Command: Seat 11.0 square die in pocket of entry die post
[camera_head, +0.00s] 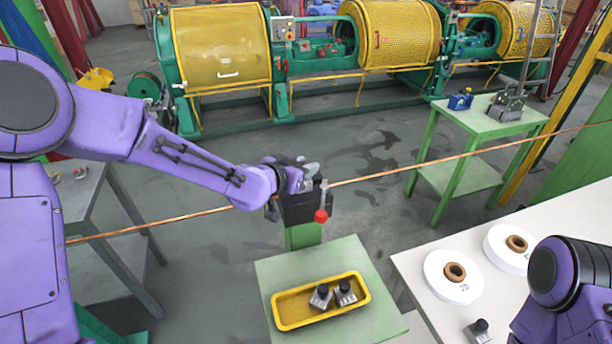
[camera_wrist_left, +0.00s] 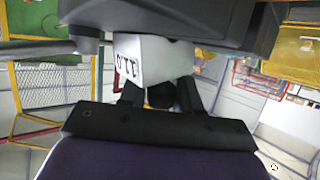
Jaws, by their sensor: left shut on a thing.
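The entry die post is a dark block (camera_head: 305,208) on a green stand, with a red ball handle (camera_head: 321,216) at its front. My left gripper (camera_head: 300,180) is at the top of this block. In the left wrist view, the gripper (camera_wrist_left: 160,94) is shut on a pale square die (camera_wrist_left: 150,62) marked 11.0. The die's far side meets or passes behind the dark block (camera_wrist_left: 190,18) there. I cannot tell how deep it sits in the pocket, which is hidden. My right gripper is out of view; only part of that arm shows at lower right.
A copper wire (camera_head: 400,165) runs across the scene at the post. A yellow tray (camera_head: 283,322) with two more dies stands on a green table (camera_head: 275,266) below. A white table (camera_head: 425,258) with spools is at right. Green-and-yellow strander machinery stands behind.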

